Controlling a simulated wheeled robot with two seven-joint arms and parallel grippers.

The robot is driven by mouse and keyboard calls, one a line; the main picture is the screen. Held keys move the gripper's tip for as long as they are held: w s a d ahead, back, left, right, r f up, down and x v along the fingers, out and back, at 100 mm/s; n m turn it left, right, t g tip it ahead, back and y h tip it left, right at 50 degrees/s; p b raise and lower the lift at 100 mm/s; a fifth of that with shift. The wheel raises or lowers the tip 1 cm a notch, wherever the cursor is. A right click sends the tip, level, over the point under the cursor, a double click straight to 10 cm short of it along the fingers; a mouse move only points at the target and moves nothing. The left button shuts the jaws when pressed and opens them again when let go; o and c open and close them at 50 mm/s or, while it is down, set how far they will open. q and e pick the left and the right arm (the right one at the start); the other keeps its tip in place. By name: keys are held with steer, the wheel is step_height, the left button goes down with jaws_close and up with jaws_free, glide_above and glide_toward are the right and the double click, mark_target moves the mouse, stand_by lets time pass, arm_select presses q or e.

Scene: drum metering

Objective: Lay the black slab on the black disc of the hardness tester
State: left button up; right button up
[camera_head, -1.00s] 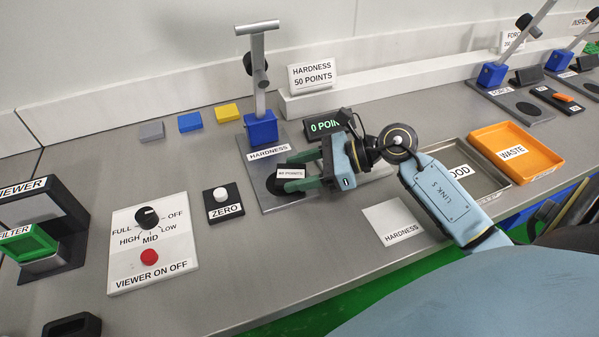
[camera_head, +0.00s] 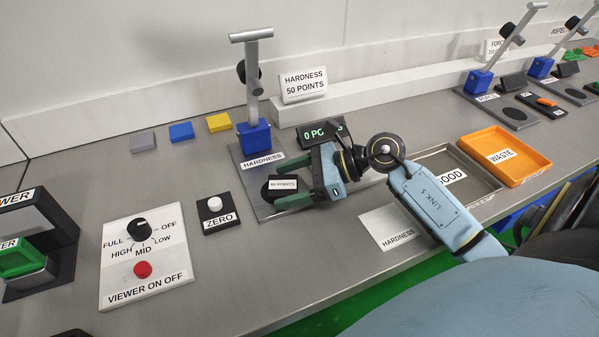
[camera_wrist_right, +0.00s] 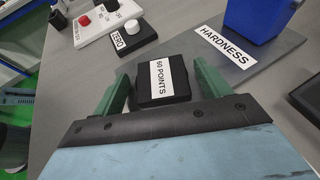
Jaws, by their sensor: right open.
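The black slab (camera_head: 283,190), with a white label reading 60 POINTS, lies on the base plate of the hardness tester (camera_head: 254,136), at the black disc. The slab and my gripper hide most of the disc, so I cannot tell how well the slab is centred on it. My right gripper (camera_head: 277,187) is open, with a green finger on either side of the slab. The right wrist view also shows the slab (camera_wrist_right: 163,80) between the fingers, with a gap to each finger. My left gripper is not in view.
The tester's blue column block stands behind the slab, beside a display (camera_head: 316,133) partly hidden by my gripper. A ZERO button (camera_head: 215,205) and the viewer panel (camera_head: 142,257) are on the left. A GOOD tray (camera_head: 487,188) and an orange WASTE tray (camera_head: 527,172) are on the right.

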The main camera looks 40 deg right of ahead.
steer(key=v, duration=1.2)
steer(key=shift+p, duration=0.3)
